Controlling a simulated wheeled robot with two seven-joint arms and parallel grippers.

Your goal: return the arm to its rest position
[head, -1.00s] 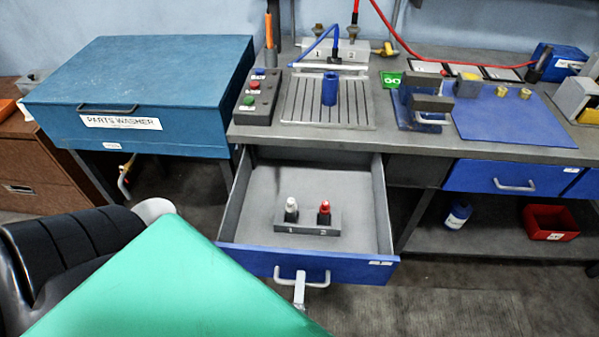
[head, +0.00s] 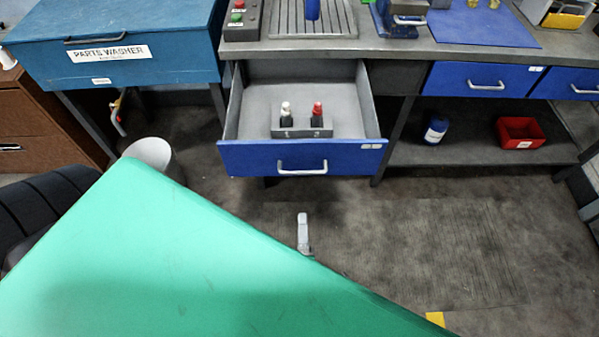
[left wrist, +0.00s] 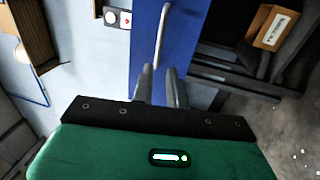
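My left gripper (head: 303,230) shows its grey fingers past the edge of my green arm, which hides the rest of it. In the left wrist view the two fingers (left wrist: 160,80) stand apart with a gap and nothing between them. The open drawer (head: 300,158) has a blue front and a pale bar handle (head: 302,168). The gripper is in front of the drawer and clear of its handle. The handle also shows beyond the fingertips in the left wrist view (left wrist: 160,36). My right gripper is in neither view.
In the drawer a grey holder (head: 302,132) carries a white-capped and a red-capped bottle. The workbench (head: 400,50) has a lower shelf with a red bin (head: 521,133) and a blue bottle (head: 435,131). A blue parts washer (head: 120,45) stands left. Floor (head: 420,230) before the bench is clear.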

